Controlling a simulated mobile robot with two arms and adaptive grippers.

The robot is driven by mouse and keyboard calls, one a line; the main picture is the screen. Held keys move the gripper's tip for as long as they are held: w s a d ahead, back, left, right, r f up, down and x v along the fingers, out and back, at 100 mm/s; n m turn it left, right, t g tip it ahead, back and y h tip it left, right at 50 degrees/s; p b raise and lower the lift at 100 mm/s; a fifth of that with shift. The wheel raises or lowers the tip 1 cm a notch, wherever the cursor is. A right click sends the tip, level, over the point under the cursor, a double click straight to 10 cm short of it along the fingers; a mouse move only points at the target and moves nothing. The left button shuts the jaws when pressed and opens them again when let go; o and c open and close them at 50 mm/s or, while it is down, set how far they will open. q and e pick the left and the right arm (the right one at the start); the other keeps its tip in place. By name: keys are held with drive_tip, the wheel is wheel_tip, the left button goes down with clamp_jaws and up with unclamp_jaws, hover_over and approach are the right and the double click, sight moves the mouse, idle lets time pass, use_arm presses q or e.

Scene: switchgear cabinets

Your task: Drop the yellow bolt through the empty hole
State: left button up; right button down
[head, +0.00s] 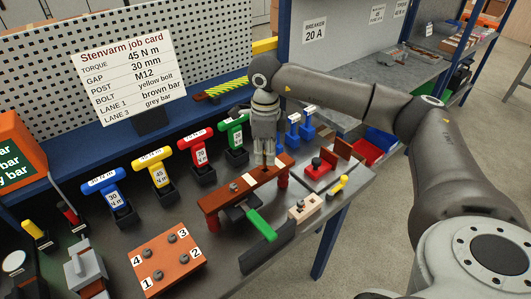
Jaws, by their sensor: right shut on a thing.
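My right gripper (266,160) points down over the right part of a brown bar (229,196) that bridges two red posts. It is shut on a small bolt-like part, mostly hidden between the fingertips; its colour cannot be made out. The tips are just above or at the bar, and I cannot tell whether the part touches it. A small light plate with a dark mark lies on the bar, left of the gripper. The empty hole is not clearly visible; the gripper may cover it. The job card (128,65) names a yellow bolt and a brown bar. My left gripper is out of view.
A green-handled tool (260,223) lies against the bar's front. Torque tools with blue (103,182), yellow, red and green handles stand behind. An orange numbered block (165,259) is front left. A small yellow item (338,186) and red fixture (318,168) sit right.

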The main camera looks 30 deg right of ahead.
sight(265, 166)
drive_tip(key=shift+f+b, duration=1.45)
drive_tip(key=shift+f, duration=0.45)
drive_tip(key=c, duration=1.3)
unclamp_jaws()
drive_tip(key=shift+c, duration=0.2)
wheel_tip(265, 166, up, 12)
drive_tip(key=shift+r, duration=0.1)
